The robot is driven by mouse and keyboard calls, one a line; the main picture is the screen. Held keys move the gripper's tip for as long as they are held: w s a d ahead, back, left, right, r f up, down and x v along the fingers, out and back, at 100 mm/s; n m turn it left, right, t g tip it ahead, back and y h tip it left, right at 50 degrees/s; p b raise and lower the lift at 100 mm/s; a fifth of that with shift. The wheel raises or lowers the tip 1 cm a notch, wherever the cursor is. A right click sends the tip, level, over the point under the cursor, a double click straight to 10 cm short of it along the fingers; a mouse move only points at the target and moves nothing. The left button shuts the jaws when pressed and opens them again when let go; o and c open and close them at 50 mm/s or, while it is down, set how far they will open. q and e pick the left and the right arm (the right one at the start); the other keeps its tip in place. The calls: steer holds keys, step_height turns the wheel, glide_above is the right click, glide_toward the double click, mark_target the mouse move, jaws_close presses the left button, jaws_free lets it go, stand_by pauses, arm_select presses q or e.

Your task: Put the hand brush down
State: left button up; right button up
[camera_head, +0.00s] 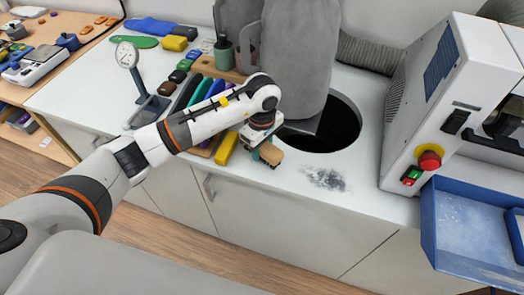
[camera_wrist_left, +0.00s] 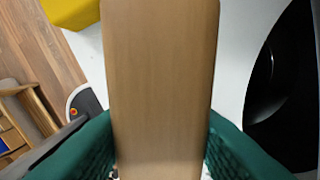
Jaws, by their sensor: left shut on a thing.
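The hand brush (camera_head: 270,154) has a light wooden back and sits at the front part of the white worktop in the head view. My left gripper (camera_head: 259,141) is over it, close to the worktop. In the left wrist view the brush's wooden back (camera_wrist_left: 163,80) fills the middle, between two green finger pads. The left gripper is shut on the brush. The bristles are mostly hidden, and I cannot tell whether they touch the worktop. My right gripper is not in view.
A round dark hole (camera_head: 340,125) lies right of the brush, with grey dust (camera_head: 325,179) in front of it. A yellow block (camera_head: 226,148) is close on the left. A machine with a red button (camera_head: 429,160) and a blue tray (camera_head: 465,240) stand at right.

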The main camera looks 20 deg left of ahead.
arm_select(q)
step_height(320, 180, down, 2)
steer(key=shift+f, duration=0.25)
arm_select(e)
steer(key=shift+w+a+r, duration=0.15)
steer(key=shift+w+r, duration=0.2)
arm_select(q)
steer(key=shift+f, duration=0.2)
steer(key=o, duration=1.3)
steer(key=shift+c, duration=0.2)
steer(key=shift+r, duration=0.1)
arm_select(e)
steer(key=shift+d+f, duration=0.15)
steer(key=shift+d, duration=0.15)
